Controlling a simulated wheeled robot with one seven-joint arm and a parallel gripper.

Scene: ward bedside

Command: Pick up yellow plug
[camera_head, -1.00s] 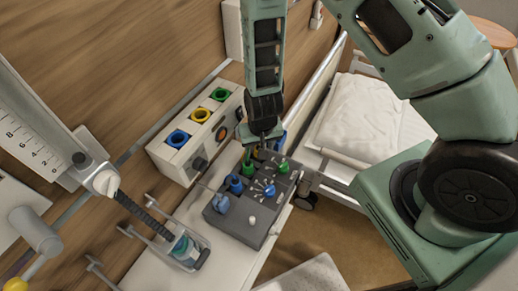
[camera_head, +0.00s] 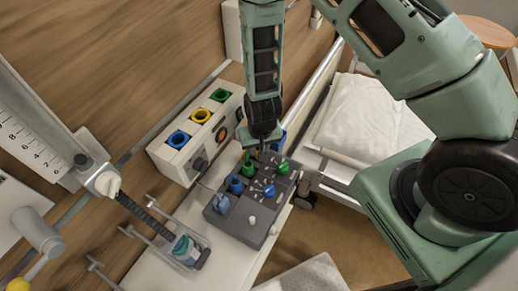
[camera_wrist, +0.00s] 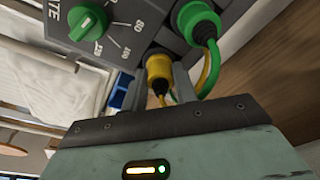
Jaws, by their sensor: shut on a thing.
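The yellow plug (camera_wrist: 158,69) stands upright in the dark grey box, with a thin cable coming from its near end. In the wrist view it sits between the fingers of my gripper (camera_wrist: 150,88), which is shut on it. In the head view my gripper (camera_head: 261,147) is low over the far end of the grey box (camera_head: 232,222) and hides most of the plug. The yellow socket (camera_head: 201,116) is in the white wall unit, empty, between a blue socket (camera_head: 178,139) and a green socket (camera_head: 220,95).
A green plug (camera_wrist: 196,20) with a looped cable is close beside the yellow one. The box carries a blue plug (camera_head: 237,185) and a green knob (camera_wrist: 88,21). A clear container (camera_head: 186,251) stands at the front of the shelf; a bed (camera_head: 370,120) is to the right.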

